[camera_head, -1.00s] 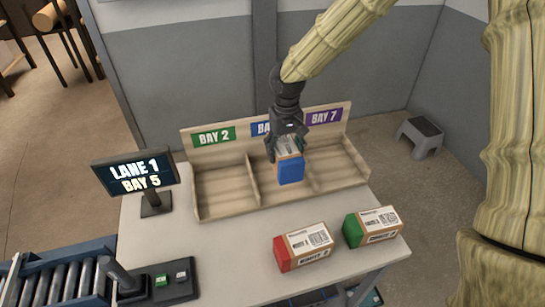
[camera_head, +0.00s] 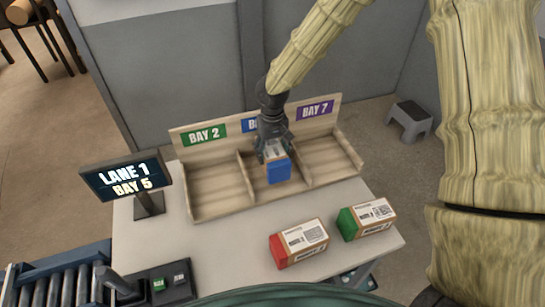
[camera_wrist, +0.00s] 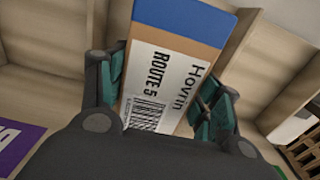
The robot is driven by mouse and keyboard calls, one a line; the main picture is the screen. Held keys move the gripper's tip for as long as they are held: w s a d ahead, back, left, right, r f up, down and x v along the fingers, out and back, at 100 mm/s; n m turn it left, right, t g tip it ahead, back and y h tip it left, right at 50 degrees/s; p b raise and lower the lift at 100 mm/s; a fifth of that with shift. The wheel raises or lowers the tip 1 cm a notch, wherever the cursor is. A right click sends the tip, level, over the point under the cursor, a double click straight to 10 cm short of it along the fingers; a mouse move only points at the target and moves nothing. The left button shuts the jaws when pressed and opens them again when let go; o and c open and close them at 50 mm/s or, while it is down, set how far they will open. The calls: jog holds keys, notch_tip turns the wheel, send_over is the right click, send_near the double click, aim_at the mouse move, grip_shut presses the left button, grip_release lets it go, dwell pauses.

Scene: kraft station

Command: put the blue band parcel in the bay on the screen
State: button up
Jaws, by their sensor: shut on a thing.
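The blue band parcel (camera_head: 278,168) is in my gripper (camera_head: 273,148), over the middle compartment of the wooden bay rack (camera_head: 212,209). In the wrist view the parcel (camera_wrist: 165,80) has a blue end and a white label reading "Hovrin" and "ROUTE 5", with my gripper's fingers (camera_wrist: 160,95) on both sides. The screen (camera_head: 125,179) reads "LANE 1 BAY 5". The middle sign (camera_head: 249,125) is blue and mostly hidden behind my gripper. I cannot tell whether the parcel touches the rack floor.
The left bay sign (camera_head: 205,133) reads BAY 2, the right one (camera_head: 315,109) BAY 7. A red-ended parcel (camera_head: 298,243) and a green-ended parcel (camera_head: 365,219) lie at the table's front right. A roller conveyor (camera_head: 60,285) and a button box (camera_head: 165,286) are at lower left.

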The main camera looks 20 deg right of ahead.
jog(key=shift+f+p, duration=0.5)
jog(key=shift+f, duration=1.25)
jog(key=shift+f, duration=0.15)
jog(key=o, duration=1.3)
jog(key=shift+r+b, duration=1.65)
jog(key=shift+r, duration=4.5)
